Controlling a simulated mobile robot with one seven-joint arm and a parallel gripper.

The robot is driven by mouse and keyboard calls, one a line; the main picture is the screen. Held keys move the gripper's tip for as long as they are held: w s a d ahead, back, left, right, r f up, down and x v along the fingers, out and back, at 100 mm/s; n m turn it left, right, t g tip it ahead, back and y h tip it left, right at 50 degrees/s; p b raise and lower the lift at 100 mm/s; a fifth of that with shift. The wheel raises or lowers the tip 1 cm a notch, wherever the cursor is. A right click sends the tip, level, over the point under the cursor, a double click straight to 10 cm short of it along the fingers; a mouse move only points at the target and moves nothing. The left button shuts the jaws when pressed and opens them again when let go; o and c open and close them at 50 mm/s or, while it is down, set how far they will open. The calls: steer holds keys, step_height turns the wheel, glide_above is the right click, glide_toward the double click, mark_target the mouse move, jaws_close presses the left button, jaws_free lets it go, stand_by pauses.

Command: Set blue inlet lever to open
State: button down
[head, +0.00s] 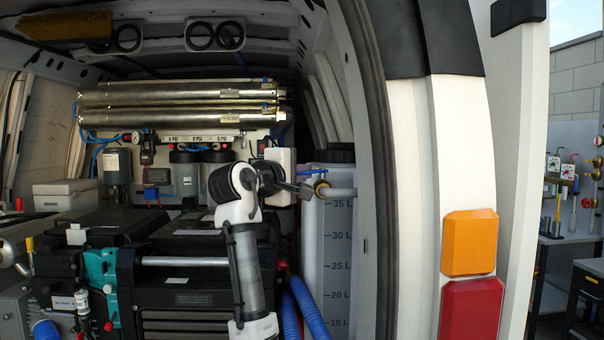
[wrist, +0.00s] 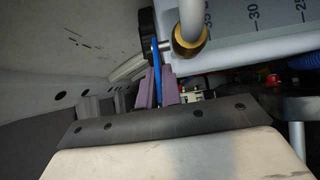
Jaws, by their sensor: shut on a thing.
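In the wrist view the blue inlet lever (wrist: 156,52) is a thin blue bar standing between the two purple-grey fingers of my gripper (wrist: 157,77). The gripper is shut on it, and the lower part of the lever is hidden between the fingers. A brass fitting (wrist: 190,47) on a white pipe sits just right of the lever. In the head view my gripper (head: 306,190) is beside the brass fitting (head: 321,188) at the top of the white tank.
The white tank (head: 333,255) with litre marks stands below the fitting, close to the van's door frame (head: 370,170). Blue hoses (head: 305,305) run down beside it. Metal membrane tubes (head: 180,105) lie above, and black cases (head: 185,290) crowd the left.

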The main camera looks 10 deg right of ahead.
steer(key=shift+s+d+f+n+t+y+b, duration=0.2)
steer(key=shift+s+n+t+y+b, duration=0.15)
steer(key=shift+n+t+y+b, duration=0.3)
steer(key=shift+s+d+r+n+t+y, duration=0.1)
steer(key=shift+s+n+t+y, duration=0.1)
steer(key=shift+n+t+y, duration=0.4)
steer(key=shift+s+d+r+n+t+y, duration=0.15)
steer(key=shift+n+t+y, duration=0.2)
steer(key=shift+y, duration=0.4)
steer(key=shift+a+f, duration=0.1)
steer(key=c, duration=1.6)
jaws_free()
steer(key=b+v, duration=0.6)
steer(key=v, duration=0.8)
